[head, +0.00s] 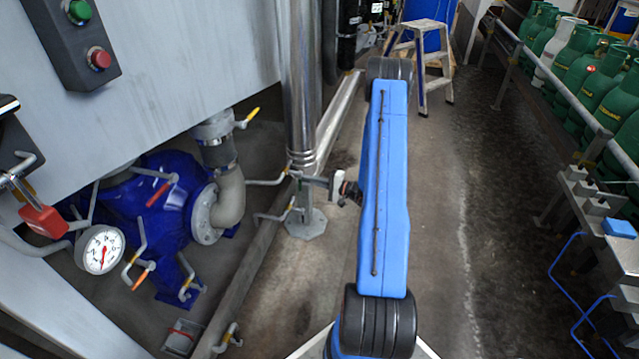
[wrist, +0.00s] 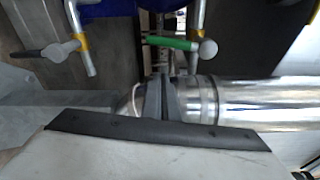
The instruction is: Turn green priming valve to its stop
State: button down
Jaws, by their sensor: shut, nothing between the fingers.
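The green priming valve shows in the wrist view as a green lever (wrist: 172,43) lying roughly level, with a grey rounded end at its right. My gripper (wrist: 162,80) is shut and empty, its dark fingers pointing up the picture toward the lever. The fingertips appear below the lever in that view; I cannot tell the exact gap. In the head view my gripper (head: 308,181) reaches left from the blue arm, in front of the steel column's foot. I cannot make out the green lever in the head view.
A shiny steel column (head: 300,80) stands close to my gripper and crosses the wrist view (wrist: 265,100). Yellow-banded pipes (wrist: 82,42) flank the lever. A blue pump (head: 150,205), a gauge (head: 100,249) and a red-handled valve (head: 43,220) are at left. Green cylinders (head: 590,75) stand at right.

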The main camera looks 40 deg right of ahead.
aim_at(300, 182)
jog(key=shift+s+a+r, duration=0.2)
jog(key=shift+s+a, duration=0.5)
jog(key=shift+s+a+r, duration=0.15)
jog(key=shift+s+a, duration=0.55)
jog(key=shift+s+a+m, duration=0.2)
jog(key=shift+a+m, duration=0.05)
jog(key=shift+m, duration=0.35)
jog(key=s+a+r+m+g+y, duration=0.1)
jog(key=s+a+r+m+g, duration=0.1)
jog(key=m, duration=1)
jog(key=shift+s+a+r, duration=0.65)
jog(key=shift+a+r, duration=0.25)
jog(key=shift+a, duration=0.3)
jog(key=shift+r, duration=0.1)
